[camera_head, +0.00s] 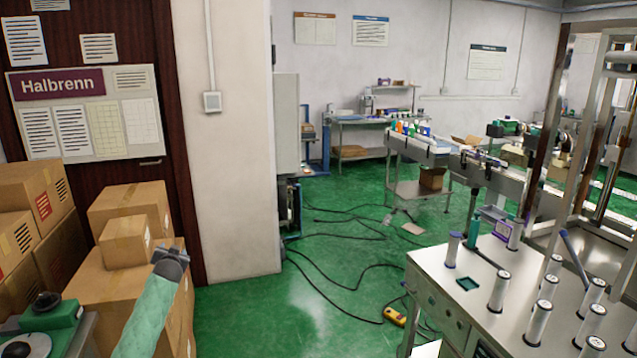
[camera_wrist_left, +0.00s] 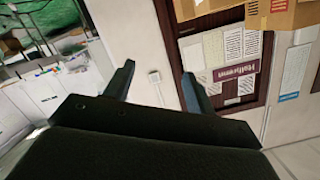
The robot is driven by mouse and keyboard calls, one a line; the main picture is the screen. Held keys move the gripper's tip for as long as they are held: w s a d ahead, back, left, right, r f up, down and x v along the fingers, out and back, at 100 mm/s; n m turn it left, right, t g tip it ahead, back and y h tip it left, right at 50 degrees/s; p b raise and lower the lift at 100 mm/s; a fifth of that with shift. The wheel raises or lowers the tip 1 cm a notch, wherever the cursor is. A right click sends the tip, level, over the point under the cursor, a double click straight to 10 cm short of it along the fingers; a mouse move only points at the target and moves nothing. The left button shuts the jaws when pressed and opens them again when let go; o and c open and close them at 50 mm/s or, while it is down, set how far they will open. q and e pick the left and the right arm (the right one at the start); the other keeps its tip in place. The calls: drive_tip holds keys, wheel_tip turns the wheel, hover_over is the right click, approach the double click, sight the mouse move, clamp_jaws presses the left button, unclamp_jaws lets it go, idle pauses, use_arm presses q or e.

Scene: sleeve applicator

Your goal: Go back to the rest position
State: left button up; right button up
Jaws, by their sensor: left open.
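My left gripper (camera_wrist_left: 158,82) shows in the left wrist view with its two dark fingers spread apart and nothing between them. It is in free air, with the wall and the notice board behind it, and that view is turned upside down. My right gripper is in neither view.
Stacked cartons (camera_head: 127,240) stand at the left by a dark door. A steel table (camera_head: 440,275) with several white spools (camera_head: 500,290) stands at the right.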

use_arm(q)
drive_tip(key=s+d+f+g+h, duration=0.1)
drive_tip(key=s+d+f+g, duration=0.2)
drive_tip(key=s+d+f, duration=0.6)
drive_tip(key=s+d+f+g+h, duration=0.25)
drive_tip(key=s+f, duration=0.85)
drive_tip(key=f, duration=0.6)
drive_tip(key=s+d+f+g+h, duration=0.1)
drive_tip(key=s+d+f+g, duration=0.35)
drive_tip(key=s+f, duration=0.75)
drive_tip(key=s+d+f+g, duration=0.1)
drive_tip(key=s+d+f, duration=0.4)
drive_tip(key=s, duration=0.8)
drive_tip(key=s+d+f+g+h, duration=0.1)
drive_tip(key=s+d+f, duration=0.5)
drive_tip(key=s, duration=0.8)
drive_tip(key=s+d+f+g, duration=0.1)
drive_tip(key=s+d+f, duration=0.4)
drive_tip(key=s, duration=0.8)
drive_tip(key=shift+s+d+f+g+h, duration=0.2)
drive_tip(key=shift+s+g+h, duration=0.1)
drive_tip(key=shift+s+h, duration=0.1)
